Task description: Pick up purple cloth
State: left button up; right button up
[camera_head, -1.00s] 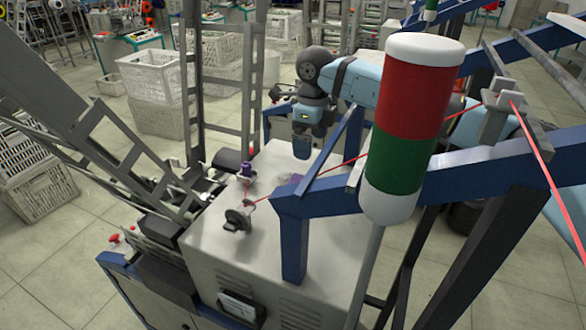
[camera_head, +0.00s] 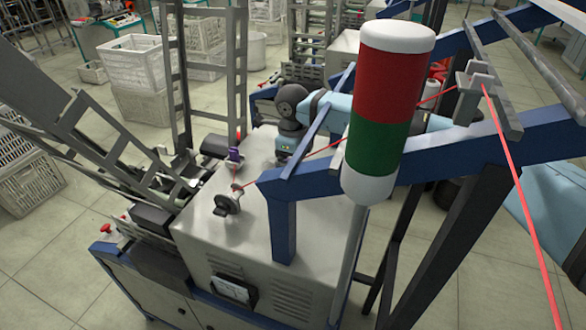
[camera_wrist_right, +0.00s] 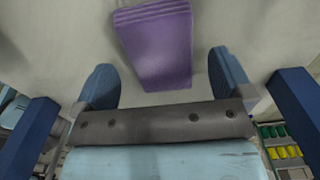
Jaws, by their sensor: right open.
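The purple cloth (camera_wrist_right: 158,45) shows in the right wrist view as a folded, flat piece with layered edges at its top, lying on a pale surface. My right gripper (camera_wrist_right: 164,76) is open, with one blue finger on either side of the cloth's lower part. Nothing is held between the fingers. In the head view my right gripper (camera_head: 283,155) points down at the top of the grey machine, low over it. The cloth is hidden there. My left gripper is not in view.
A red thread runs across to the right. A blue frame (camera_head: 283,225) and a red-green-white signal light (camera_head: 390,100) stand in front of my right arm.

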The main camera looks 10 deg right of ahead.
jog(key=shift+f, duration=0.9)
jog(key=c, duration=1)
jog(key=shift+r, duration=0.15)
notch_tip(320, 180, up, 20)
jog(key=b, duration=0.1)
jog(key=o, duration=0.3)
jog(key=shift+c, duration=1.1)
jog(key=shift+f, duration=0.2)
